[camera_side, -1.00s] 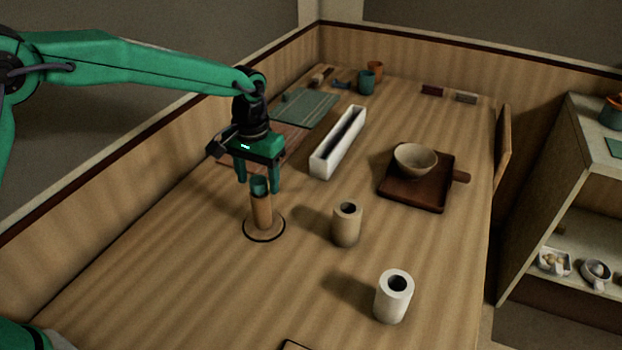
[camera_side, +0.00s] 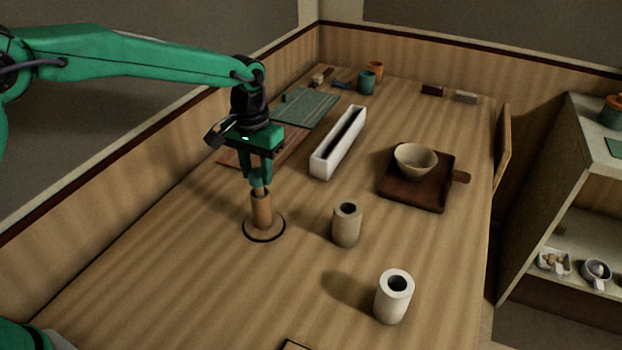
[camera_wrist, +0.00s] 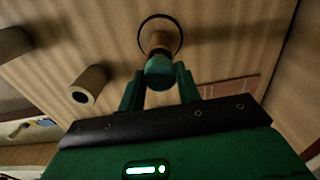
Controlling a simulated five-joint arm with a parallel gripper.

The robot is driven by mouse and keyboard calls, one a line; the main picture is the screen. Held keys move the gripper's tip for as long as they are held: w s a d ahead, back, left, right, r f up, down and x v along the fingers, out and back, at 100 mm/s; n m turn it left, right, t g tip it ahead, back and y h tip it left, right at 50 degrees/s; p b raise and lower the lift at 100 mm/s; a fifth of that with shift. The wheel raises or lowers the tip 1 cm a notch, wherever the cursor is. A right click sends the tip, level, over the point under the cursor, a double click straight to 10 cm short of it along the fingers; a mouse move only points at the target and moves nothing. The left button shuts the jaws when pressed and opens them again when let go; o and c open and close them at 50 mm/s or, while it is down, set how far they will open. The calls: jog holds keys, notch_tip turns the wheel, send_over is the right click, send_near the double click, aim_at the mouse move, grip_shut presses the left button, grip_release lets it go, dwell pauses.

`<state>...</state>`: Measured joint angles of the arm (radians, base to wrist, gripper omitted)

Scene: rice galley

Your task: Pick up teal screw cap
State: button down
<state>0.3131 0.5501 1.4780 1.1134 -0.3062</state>
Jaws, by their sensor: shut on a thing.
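The teal screw cap (camera_wrist: 160,72) is between the two fingers of my gripper (camera_wrist: 159,84) in the wrist view. In the side view my gripper (camera_side: 259,183) is closed around the cap (camera_side: 258,180), which the fingers partly cover. Directly below is the upright wooden post (camera_side: 262,212) on its round, dark-rimmed base (camera_side: 272,229). The cap is at or just above the post's top; I cannot tell whether they touch.
A tan hollow cylinder (camera_side: 347,227) and a white one (camera_side: 393,300) stand to the right. A long white trough (camera_side: 322,165), a green mat (camera_side: 315,108) and a bowl (camera_side: 414,170) on a brown board (camera_side: 410,199) lie farther back. The front left table is clear.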

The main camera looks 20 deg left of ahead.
notch_tip(320, 180, up, 3)
jog(key=shift+s+d+f, duration=0.1)
jog(key=shift+d+f, duration=0.05)
jog(key=shift+f, duration=0.05)
jog(key=s+d+r, duration=0.6)
jog(key=s+d, duration=0.1)
jog(key=s, duration=0.1)
jog(key=shift+s+d+r, duration=0.2)
jog(key=shift+s+r, duration=0.05)
jog(key=shift+s, duration=0.05)
jog(key=c, duration=1.6)
grip_release()
jog(key=shift+c, duration=0.2)
grip_shut()
